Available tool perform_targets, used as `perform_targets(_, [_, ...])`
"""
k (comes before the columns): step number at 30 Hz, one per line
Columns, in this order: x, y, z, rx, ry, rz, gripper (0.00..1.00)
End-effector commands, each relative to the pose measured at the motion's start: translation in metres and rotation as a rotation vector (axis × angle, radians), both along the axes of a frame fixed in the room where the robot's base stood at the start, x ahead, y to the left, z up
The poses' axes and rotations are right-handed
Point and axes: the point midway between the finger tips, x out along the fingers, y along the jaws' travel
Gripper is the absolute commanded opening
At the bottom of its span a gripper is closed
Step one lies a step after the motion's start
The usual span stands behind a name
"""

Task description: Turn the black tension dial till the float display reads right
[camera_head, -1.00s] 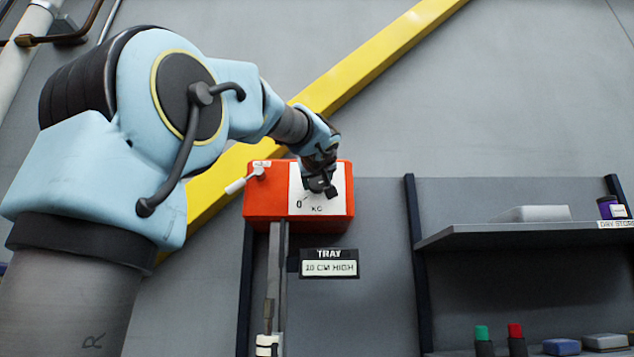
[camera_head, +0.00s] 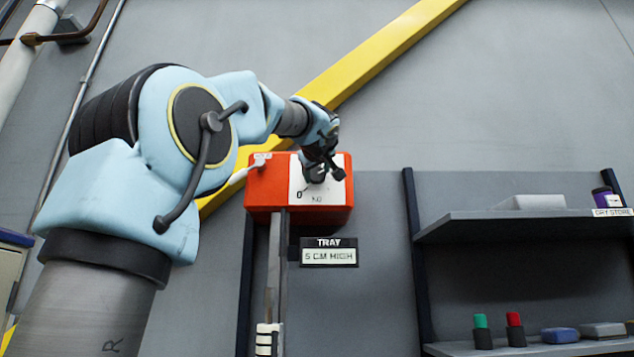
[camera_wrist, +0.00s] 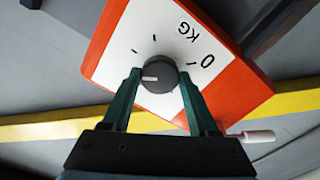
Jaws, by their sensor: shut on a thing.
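The black tension dial (camera_wrist: 160,70) sits on the white scale plate of an orange box (camera_head: 268,190). Its white pointer mark points left in the wrist view. The plate (camera_head: 300,183) bears a 0, KG and tick marks. My gripper (camera_wrist: 159,80) is shut on the dial, one green finger on each side. In the head view my gripper (camera_head: 322,170) covers most of the dial. The float display (camera_head: 328,257) below the box reads "TRAY 5 CM HIGH".
A white-handled lever (camera_head: 245,173) sticks out at the box's left; it also shows in the wrist view (camera_wrist: 257,136). A yellow diagonal beam (camera_head: 380,55) runs behind my arm. A shelf (camera_head: 500,222) at right holds several items. A post runs down below the box.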

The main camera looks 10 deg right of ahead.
Motion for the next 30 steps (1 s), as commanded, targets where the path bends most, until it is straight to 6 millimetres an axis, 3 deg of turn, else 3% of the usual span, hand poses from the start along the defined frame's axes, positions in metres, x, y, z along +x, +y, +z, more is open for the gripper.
perform_targets(15, [-0.0002,0.0000,-0.0013,-0.330,0.062,-0.001,0.04])
perform_targets(30, [0.0004,0.0009,-0.0001,-0.397,0.075,0.002,0.04])
